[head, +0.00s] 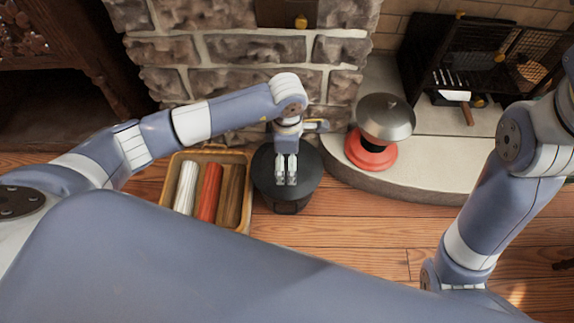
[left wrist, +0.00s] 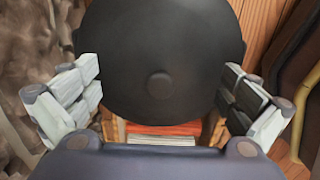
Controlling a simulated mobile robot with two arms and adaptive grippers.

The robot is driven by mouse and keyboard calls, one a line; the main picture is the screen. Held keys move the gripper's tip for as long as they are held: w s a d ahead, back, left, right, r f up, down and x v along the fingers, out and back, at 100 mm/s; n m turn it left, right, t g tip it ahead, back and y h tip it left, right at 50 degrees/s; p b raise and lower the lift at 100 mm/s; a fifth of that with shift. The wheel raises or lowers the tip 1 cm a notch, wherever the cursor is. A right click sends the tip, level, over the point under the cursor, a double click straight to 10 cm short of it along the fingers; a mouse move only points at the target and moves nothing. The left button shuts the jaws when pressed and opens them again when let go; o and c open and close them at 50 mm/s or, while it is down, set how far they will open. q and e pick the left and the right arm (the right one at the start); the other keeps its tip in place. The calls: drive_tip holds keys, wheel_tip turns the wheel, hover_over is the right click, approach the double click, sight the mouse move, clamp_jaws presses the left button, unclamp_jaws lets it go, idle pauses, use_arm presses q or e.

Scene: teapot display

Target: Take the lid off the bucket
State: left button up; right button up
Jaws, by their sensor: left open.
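The bucket (head: 289,206) is dark and stands on the wooden floor in front of the stone wall. Its round black lid (head: 265,180) covers the top; in the left wrist view the lid (left wrist: 160,40) fills the upper middle, with a small round knob (left wrist: 160,85) at its centre. My left gripper (head: 286,183) is over the lid, pointing down. In the left wrist view my left gripper (left wrist: 160,88) has its fingers spread wide on either side of the knob, with nothing held between them. My right arm shows at the right, but its gripper is out of view.
A wooden tray (head: 248,158) with white, red and brown rolls stands just left of the bucket. A raised curved hearth (head: 350,186) lies to the right, bearing a red-based object with a metal dome (head: 386,117). The stone wall (head: 240,85) is close behind.

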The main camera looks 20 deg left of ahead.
use_arm(q)
drive_tip(key=c, duration=1.9)
drive_tip(key=shift+c, duration=0.5)
drive_tip(key=shift+a+f, duration=0.1)
